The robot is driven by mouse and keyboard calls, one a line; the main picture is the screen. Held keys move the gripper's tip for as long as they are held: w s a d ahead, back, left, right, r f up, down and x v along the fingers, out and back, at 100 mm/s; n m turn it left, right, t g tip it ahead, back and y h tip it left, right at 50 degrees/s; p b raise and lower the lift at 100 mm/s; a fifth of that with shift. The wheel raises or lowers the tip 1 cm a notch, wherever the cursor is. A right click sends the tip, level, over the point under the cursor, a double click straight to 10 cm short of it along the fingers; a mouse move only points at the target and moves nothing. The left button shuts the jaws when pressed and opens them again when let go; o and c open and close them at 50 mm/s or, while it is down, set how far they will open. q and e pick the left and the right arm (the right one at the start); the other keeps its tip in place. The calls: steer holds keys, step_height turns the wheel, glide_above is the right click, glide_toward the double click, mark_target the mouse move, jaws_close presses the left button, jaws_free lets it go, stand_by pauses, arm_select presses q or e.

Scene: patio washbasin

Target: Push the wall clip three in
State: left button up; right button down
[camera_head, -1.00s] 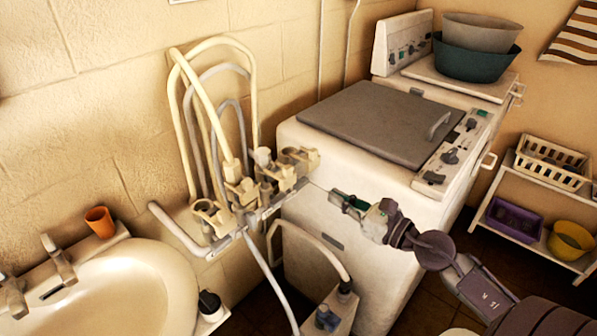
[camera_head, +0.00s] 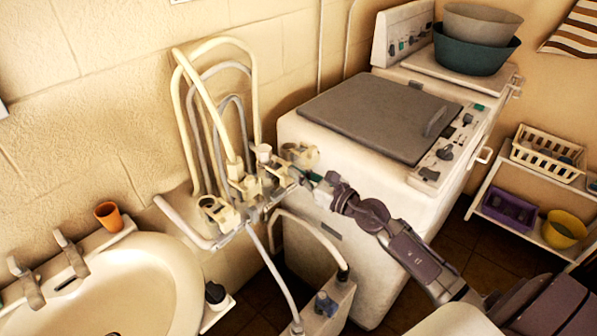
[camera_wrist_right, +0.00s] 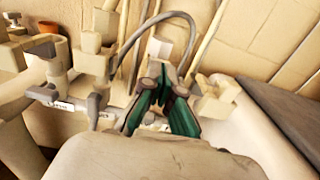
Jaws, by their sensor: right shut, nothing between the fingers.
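Several cream clips sit in a row on a rail at the wall, with hoses rising behind them. In the head view one is at the left end (camera_head: 217,212), one in the middle (camera_head: 245,187), and an open-jawed one at the right end (camera_head: 302,156). I cannot tell which is wall clip three. My right gripper (camera_head: 314,181), with green fingers, is shut and empty just below and beside the right end of the row. In the right wrist view its fingers (camera_wrist_right: 165,88) point at a cream clip (camera_wrist_right: 160,52); contact cannot be told. My left gripper is out of view.
A white washing machine (camera_head: 345,225) with a grey lid stands close right of the clips. A washbasin (camera_head: 130,285) with an orange cup (camera_head: 108,216) is at the left. Grey hoses hang below the rail beside a small white box (camera_head: 327,308).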

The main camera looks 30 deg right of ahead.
mark_target(287, 164)
steer(key=x, duration=0.4)
steer(key=shift+p, duration=0.3)
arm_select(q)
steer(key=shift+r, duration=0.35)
arm_select(e)
steer(key=shift+s+r, duration=0.15)
steer(key=shift+d, duration=0.1)
